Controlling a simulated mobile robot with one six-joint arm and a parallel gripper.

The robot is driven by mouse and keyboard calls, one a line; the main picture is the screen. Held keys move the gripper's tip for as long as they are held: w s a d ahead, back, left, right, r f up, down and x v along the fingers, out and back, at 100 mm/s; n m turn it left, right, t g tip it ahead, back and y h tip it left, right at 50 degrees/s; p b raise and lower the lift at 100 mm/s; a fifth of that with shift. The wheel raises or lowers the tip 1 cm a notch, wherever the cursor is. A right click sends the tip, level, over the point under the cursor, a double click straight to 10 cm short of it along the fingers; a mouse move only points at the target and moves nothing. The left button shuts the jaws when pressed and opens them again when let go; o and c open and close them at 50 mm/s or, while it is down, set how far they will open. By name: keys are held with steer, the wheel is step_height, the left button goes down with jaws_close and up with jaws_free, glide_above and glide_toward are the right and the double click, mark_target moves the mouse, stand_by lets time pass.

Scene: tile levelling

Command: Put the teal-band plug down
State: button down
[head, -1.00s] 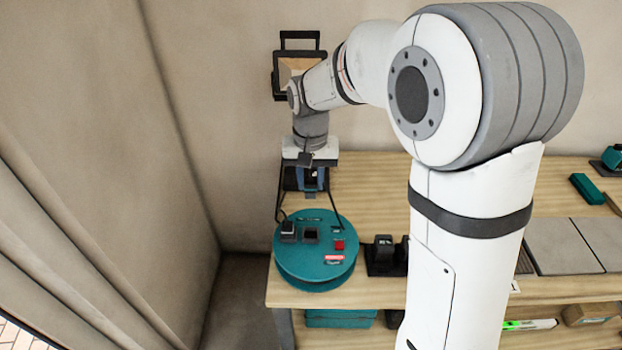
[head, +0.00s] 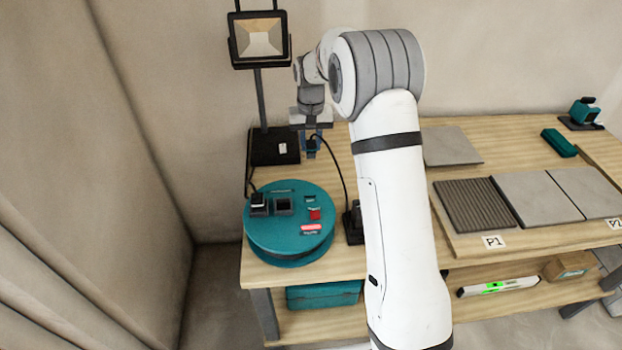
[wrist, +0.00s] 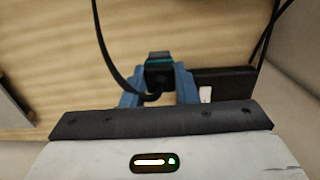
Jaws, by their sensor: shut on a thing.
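The teal-band plug (wrist: 159,72) is a black plug with a teal stripe, seen in the wrist view between the blue fingers of my gripper (wrist: 160,90). A black cord runs from it. In the head view my gripper (head: 311,145) is shut on the plug, above the bench top between the work lamp's base and my arm. The cord hangs down to the right of the gripper. The gap between plug and bench cannot be judged.
A teal cable reel (head: 290,240) with sockets and a red switch stands at the bench's left front; one socket holds a black plug (head: 259,203). A work lamp (head: 262,42) stands behind it. Tiles (head: 538,198) lie to the right. Bare wood (head: 345,262) shows beside the reel.

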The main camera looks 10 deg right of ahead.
step_height(320, 180, down, 9)
steer(key=shift+r+p, duration=0.1)
steer(key=shift+p, duration=0.2)
steer(key=shift+f, duration=0.2)
steer(key=c, duration=1.1)
jaws_free()
